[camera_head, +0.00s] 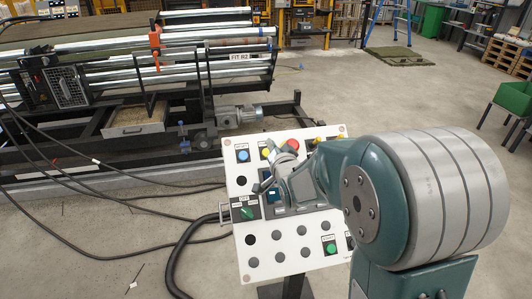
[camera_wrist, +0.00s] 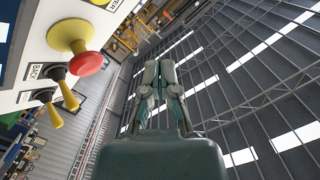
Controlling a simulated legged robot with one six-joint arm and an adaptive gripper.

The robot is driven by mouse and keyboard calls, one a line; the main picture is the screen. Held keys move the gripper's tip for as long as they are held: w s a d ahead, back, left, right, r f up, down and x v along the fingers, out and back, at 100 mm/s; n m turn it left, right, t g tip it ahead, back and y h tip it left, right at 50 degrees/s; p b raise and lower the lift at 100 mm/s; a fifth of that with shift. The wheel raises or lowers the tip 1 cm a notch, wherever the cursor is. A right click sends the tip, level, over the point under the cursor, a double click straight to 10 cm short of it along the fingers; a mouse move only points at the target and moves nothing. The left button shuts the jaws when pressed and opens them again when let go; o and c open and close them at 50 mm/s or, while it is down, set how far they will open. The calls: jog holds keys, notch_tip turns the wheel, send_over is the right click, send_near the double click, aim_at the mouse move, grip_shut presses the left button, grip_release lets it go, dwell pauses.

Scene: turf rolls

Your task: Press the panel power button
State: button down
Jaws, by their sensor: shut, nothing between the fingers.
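The white control panel (camera_head: 240,265) stands tilted in front of me in the head view. A blue button (camera_head: 242,155), a yellow button (camera_head: 265,153), a red button (camera_head: 292,144) and a green button (camera_head: 330,248) show on it. Labels are too small to tell which is the power button. My gripper (camera_head: 262,186) is in front of the panel's left-middle part, and my arm hides its right side. In the wrist view my gripper (camera_wrist: 159,68) is shut and empty, apart from the red mushroom button (camera_wrist: 88,63). Contact with the panel cannot be told.
Yellow-tipped levers (camera_wrist: 68,95) stick out beside the red button. Black cables (camera_head: 185,245) run along the floor to the panel. A roller machine (camera_head: 120,75) stands behind. Open floor (camera_head: 360,90) lies at back right.

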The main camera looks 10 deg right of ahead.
aim_at(265, 149)
jog(key=shift+w+f, duration=1.25)
jog(key=shift+f, duration=0.25)
jog(key=shift+w+f, duration=1.25)
jog(key=shift+f, duration=0.2)
jog(key=shift+d+f, duration=0.1)
jog(key=shift+w+f, duration=0.15)
jog(key=shift+w, duration=0.05)
jog(key=shift+w+f, duration=0.3)
jog(key=shift+f, duration=0.05)
jog(key=shift+s+r, duration=0.6)
jog(key=shift+r, duration=0.05)
jog(key=s+r, duration=0.1)
jog(key=r, duration=0.1)
jog(key=s+r, duration=0.2)
jog(key=shift+s, duration=0.1)
dwell(0.5)
